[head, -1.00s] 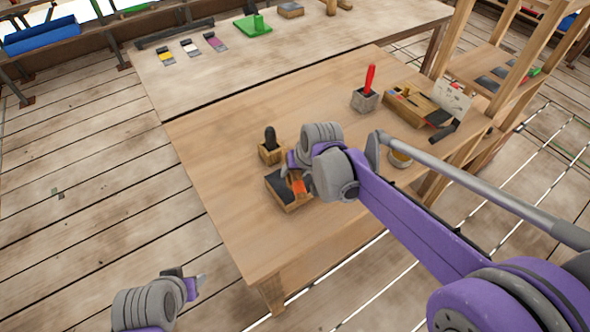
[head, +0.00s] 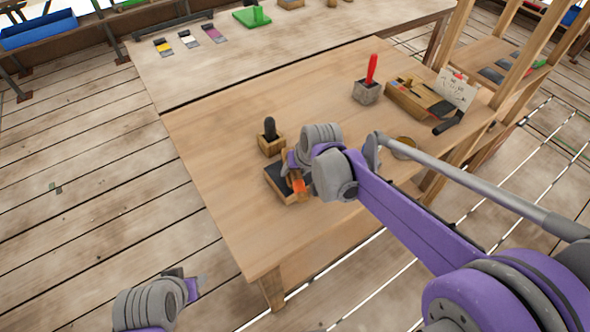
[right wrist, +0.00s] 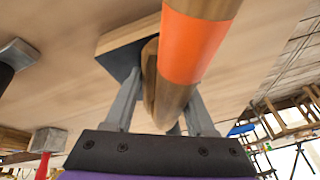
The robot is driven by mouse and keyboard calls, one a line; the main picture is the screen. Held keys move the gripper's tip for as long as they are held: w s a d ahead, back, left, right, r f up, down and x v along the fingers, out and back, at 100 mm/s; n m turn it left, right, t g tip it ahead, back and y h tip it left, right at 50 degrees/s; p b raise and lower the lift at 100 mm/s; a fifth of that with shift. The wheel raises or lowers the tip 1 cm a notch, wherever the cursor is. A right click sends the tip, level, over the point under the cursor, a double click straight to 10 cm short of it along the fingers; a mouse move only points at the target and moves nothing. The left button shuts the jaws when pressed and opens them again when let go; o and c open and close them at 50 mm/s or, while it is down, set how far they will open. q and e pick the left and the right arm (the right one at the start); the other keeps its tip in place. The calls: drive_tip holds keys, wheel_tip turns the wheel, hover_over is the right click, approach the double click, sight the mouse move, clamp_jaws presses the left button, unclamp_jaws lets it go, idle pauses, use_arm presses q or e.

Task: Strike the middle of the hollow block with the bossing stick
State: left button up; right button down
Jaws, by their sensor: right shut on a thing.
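My right gripper (right wrist: 163,95) is shut on the bossing stick (right wrist: 172,95), a wooden stick with an orange band. The stick also shows in the head view (head: 299,188), partly hidden by my right wrist. The hollow block (head: 277,178) is wooden with a dark top and sits on the bench below and beside the stick. It also shows in the right wrist view (right wrist: 122,58), partly behind the stick and a finger. I cannot tell whether stick and block touch. My left gripper (head: 192,281) is low at the left, away from the bench; its jaws are unclear.
A small wooden block with a black handle (head: 270,130) stands just behind the hollow block. The bench's left front is clear.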

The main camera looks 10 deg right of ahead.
drive_tip(key=shift+r, duration=0.1)
drive_tip(key=shift+r, duration=0.15)
wheel_tip(320, 180, up, 4)
drive_tip(key=p, duration=0.2)
drive_tip(key=shift+p, duration=0.4)
drive_tip(key=shift+s, duration=0.1)
drive_tip(key=shift+f, duration=0.3)
